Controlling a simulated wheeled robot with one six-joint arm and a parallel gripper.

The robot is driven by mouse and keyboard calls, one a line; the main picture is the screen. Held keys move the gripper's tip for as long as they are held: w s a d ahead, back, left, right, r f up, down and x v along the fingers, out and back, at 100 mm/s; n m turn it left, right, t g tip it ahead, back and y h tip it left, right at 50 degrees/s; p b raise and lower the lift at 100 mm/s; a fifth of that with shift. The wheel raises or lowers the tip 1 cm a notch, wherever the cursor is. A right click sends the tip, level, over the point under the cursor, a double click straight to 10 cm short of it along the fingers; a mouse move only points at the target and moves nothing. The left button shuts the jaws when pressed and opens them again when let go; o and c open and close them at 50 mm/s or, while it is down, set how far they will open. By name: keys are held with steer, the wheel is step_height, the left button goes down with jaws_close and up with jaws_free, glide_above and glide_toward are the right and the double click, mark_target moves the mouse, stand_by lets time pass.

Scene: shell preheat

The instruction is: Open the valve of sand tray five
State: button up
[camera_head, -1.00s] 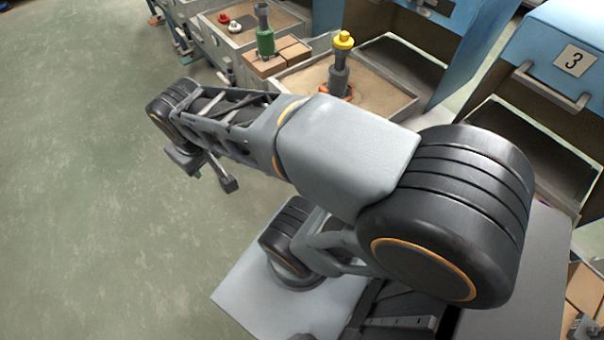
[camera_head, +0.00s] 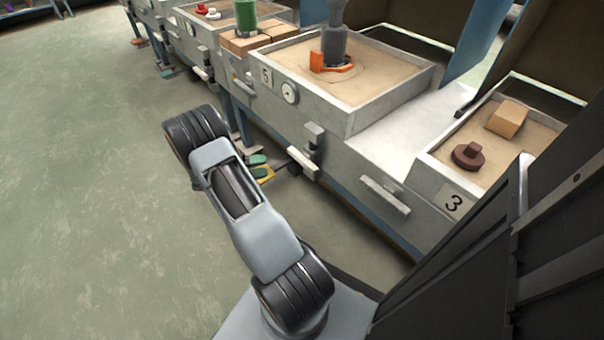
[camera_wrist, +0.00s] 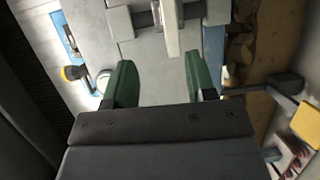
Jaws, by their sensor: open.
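Sand tray five (camera_head: 325,107) is a grey box of sand with a "5" plate and a round gauge on its front. Below its front is a grey fitting (camera_head: 314,138) with a pale bar-shaped handle (camera_head: 302,164), which looks like the valve. My gripper (camera_head: 258,166) is low, left of that handle, partly hidden by my arm. In the wrist view my gripper (camera_wrist: 160,76) has its green fingers apart with nothing between them. A pale handle (camera_wrist: 171,28) lies ahead of the fingertips, near the middle, not between them.
Tray three (camera_head: 450,168) stands to the right with a brown knob and a block. A pale bar handle (camera_head: 386,194) sticks out between the trays. Bricks (camera_head: 259,37) lie beyond tray five. A yellow pedal (camera_wrist: 307,124) shows at right in the wrist view. The floor at left is clear.

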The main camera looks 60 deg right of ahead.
mark_target(299, 161)
steer(key=shift+h, duration=0.3)
steer(key=b+x, duration=0.1)
steer(key=x, duration=0.3)
steer(key=f+b+x, duration=0.1)
steer(key=x, duration=0.4)
steer(key=f+b+x, duration=0.1)
steer(key=x, duration=0.4)
steer(key=shift+d, duration=0.2)
jaws_close()
